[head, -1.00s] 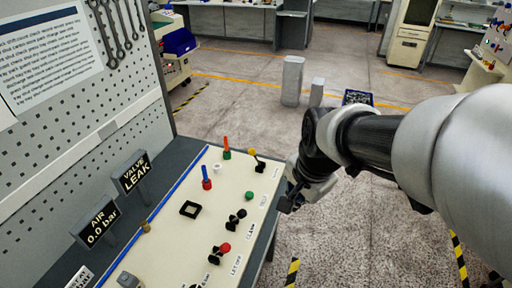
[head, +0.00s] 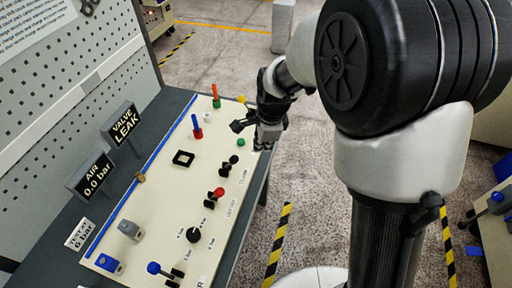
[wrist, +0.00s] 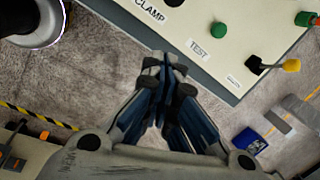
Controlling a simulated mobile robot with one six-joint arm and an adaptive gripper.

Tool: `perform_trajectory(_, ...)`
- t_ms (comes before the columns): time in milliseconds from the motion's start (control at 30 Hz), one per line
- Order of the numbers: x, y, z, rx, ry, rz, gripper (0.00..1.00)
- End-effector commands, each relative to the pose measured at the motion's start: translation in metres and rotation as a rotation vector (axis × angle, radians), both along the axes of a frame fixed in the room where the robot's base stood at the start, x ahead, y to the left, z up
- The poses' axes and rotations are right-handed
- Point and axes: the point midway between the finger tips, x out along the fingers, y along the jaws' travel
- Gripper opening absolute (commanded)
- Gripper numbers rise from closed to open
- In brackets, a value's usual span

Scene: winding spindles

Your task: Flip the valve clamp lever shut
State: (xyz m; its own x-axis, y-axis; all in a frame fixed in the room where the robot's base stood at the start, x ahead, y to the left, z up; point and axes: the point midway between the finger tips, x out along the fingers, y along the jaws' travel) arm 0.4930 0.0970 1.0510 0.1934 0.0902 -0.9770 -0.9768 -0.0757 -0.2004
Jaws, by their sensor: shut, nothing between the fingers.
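A black-knobbed lever (head: 229,163) stands on the cream panel beside the label CLAMP. In the wrist view only the edge of its black knob (wrist: 173,3) shows at the top, next to that label. A yellow-tipped lever (wrist: 287,66) lies tilted near the panel corner by a label too small to read; its tip (head: 241,99) shows behind my arm in the head view. My gripper (wrist: 168,64) is shut and empty, with its fingertips by the panel's front edge and touching no lever. In the head view my gripper (head: 238,126) is dark and small.
A green button (wrist: 218,30) sits by the label TEST. A red-knobbed lever (head: 218,193), a black dial (head: 193,235) and a blue-knobbed lever (head: 155,268) stand nearer on the panel. Signs read VALVE LEAK (head: 121,124) and AIR 0.0 bar (head: 90,174). Open floor lies right of the bench.

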Motion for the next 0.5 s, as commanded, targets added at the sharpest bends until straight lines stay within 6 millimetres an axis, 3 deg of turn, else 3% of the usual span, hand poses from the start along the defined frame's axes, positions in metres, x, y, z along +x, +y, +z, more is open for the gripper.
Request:
perform_trajectory(400, 0.015, 0.008, -0.09, -0.002, 0.005, 0.002, 0.0)
perform_trajectory(500, 0.014, 0.025, -0.078, 0.001, -0.002, 0.006, 0.0)
